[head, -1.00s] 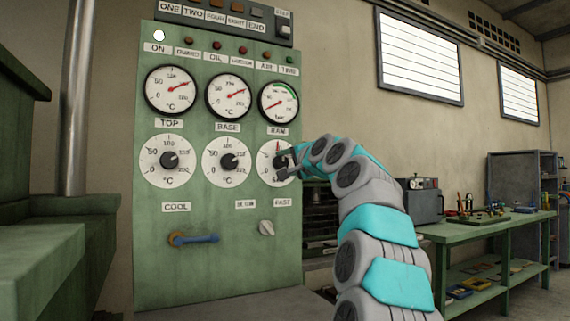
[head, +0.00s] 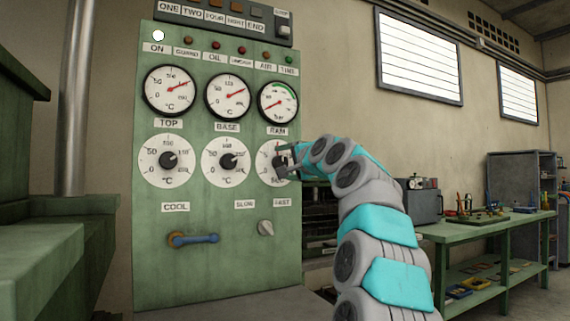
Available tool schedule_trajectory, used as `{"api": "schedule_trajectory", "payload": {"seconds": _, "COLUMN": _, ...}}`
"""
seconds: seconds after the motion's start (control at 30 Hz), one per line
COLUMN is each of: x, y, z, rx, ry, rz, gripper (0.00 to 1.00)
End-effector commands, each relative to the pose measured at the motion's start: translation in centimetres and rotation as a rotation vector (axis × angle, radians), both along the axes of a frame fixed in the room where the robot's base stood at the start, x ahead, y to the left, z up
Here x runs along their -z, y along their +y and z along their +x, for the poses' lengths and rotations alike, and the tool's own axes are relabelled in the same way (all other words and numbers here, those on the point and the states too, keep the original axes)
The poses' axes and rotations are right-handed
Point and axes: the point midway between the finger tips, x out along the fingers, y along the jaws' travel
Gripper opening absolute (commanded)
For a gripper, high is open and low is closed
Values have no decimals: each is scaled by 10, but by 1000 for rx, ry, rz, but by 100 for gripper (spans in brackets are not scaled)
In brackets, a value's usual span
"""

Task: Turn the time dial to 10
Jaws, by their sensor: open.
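A green control panel (head: 200,260) stands in front of me, with three round white dials in its lower row. The rightmost dial (head: 266,163) sits under a label that seems to read "RAM". My gripper (head: 284,160) is at this dial's dark knob and covers its right part. It is open, and I cannot tell whether its fingers touch the knob. The knob's pointer and the dial's numbers are mostly hidden. The left dial (head: 153,165) under "TOP" and the middle dial (head: 215,160) under "BASE" are in plain view. No dial label reading time is clear in this row.
Three gauges with red needles (head: 170,100) sit above the dials. A blue-handled lever (head: 200,239) and a small grey switch (head: 265,228) are below. A green workbench (head: 480,230) with tools stands at right. Green machinery (head: 50,245) is at left.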

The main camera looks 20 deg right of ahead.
Motion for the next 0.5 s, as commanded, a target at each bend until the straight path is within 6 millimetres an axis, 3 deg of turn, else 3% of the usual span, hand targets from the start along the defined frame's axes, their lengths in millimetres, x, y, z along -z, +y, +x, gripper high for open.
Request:
{"api": "schedule_trajectory", "payload": {"seconds": 0.27, "x": 0, "y": 0, "z": -1, "rx": -1, "ry": 0, "rz": 0, "gripper": 82}}
{"api": "schedule_trajectory", "payload": {"seconds": 0.5, "x": 0, "y": 0, "z": -15, "rx": -1, "ry": 0, "rz": 1, "gripper": 82}}
